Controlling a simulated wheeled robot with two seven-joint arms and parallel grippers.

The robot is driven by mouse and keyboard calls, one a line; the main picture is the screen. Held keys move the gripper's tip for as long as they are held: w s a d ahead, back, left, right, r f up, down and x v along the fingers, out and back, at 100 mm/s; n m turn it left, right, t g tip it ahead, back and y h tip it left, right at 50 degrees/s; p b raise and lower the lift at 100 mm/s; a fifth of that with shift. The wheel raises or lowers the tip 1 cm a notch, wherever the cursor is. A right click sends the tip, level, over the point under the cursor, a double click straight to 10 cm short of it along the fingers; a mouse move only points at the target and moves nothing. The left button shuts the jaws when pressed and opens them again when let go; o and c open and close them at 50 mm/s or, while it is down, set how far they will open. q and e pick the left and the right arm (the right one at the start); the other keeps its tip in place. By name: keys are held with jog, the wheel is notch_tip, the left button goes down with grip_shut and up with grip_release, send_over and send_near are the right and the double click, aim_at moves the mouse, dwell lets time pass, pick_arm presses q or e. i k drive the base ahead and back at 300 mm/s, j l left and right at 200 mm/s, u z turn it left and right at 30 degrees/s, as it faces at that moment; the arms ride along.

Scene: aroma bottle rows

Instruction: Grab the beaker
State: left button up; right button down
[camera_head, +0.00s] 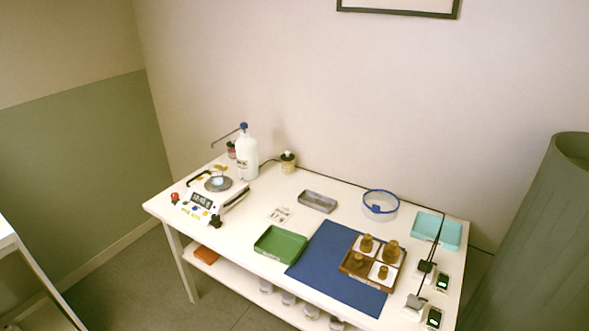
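No thing is clear enough to be named the beaker with certainty. A clear round vessel with a blue rim (394,211) stands at the back right of the white table, with a small blue thing inside it. A small pale thing (217,181) sits on the round grey plate of a white device (207,204) at the table's left; it is too small to identify. Neither of my grippers shows in the head view.
A white table (250,215) carries a white bottle (246,158), green tray (280,244), grey tray (317,201), turquoise tray (450,234) and blue mat (322,258). On the mat, a wooden holder (352,273) bears several brown bottles. Black cables lie at right.

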aim_at(217, 176)
jog(key=i+j+z, duration=0.2)
jog(key=j+z, duration=0.3)
jog(key=j, duration=0.15)
jog(key=i+j+z, duration=0.1)
jog(key=j+z, duration=0.4)
jog(key=j, duration=0.15)
jog(key=j+z, duration=0.5)
jog(key=j, duration=0.2)
